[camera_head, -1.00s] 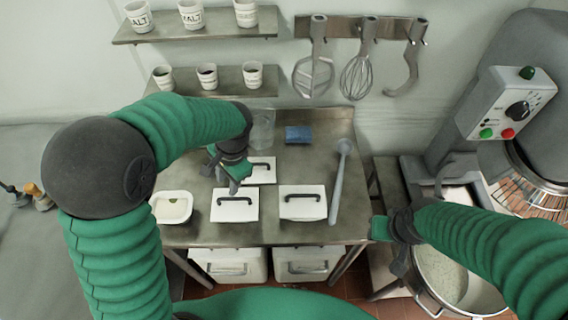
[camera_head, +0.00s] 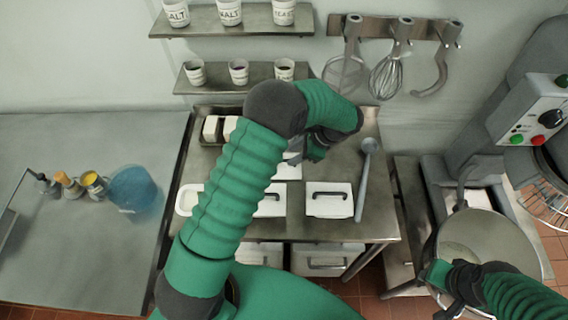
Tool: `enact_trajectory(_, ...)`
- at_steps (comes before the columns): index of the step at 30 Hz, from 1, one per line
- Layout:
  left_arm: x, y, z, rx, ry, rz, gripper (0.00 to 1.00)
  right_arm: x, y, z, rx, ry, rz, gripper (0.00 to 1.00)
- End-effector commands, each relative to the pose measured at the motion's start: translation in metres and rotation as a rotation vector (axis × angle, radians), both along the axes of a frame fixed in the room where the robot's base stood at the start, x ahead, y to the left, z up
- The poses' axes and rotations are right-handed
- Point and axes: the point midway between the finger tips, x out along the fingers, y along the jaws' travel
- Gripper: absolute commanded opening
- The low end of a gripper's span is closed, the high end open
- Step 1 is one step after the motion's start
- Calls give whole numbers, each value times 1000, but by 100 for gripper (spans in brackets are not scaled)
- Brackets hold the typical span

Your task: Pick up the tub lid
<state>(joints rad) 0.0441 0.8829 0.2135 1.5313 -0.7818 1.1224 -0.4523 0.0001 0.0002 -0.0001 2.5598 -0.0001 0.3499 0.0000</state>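A white lid with a dark handle (camera_head: 330,206) lies on the steel table at the right of the group. A second white lid (camera_head: 269,209) is partly hidden behind my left arm. A third (camera_head: 288,172) lies behind it, partly covered by the arm and gripper. A white tub (camera_head: 187,200) sits left of the arm, partly hidden. Which one is the tub lid I cannot tell. My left gripper (camera_head: 305,154) points down above the back of the table; its finger gap is unclear. My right gripper (camera_head: 438,288) is open and empty by the mixer bowl (camera_head: 490,240).
The steel table (camera_head: 300,233) also holds a grey long-handled tool (camera_head: 364,180). White containers (camera_head: 211,129) stand at its back left. A left counter (camera_head: 80,260) carries small bottles (camera_head: 70,187) and a blue translucent bowl (camera_head: 133,188). Shelves and hanging mixer tools are on the wall.

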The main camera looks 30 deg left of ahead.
Motion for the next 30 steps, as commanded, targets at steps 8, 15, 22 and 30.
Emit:
enact_trajectory(8,-1,19,-29,-2,3,2,37,0,0,14,0,0,0,36)
enact_trajectory(15,-1,35,-58,0,-1,-1,37,0,0,22,0,0,0,36)
enact_trajectory(22,-1,35,-59,-1,-3,0,30,0,0,20,0,0,0,36)
enact_trajectory(30,-1,35,-59,0,-2,0,0,0,0,20,0,0,0,36)
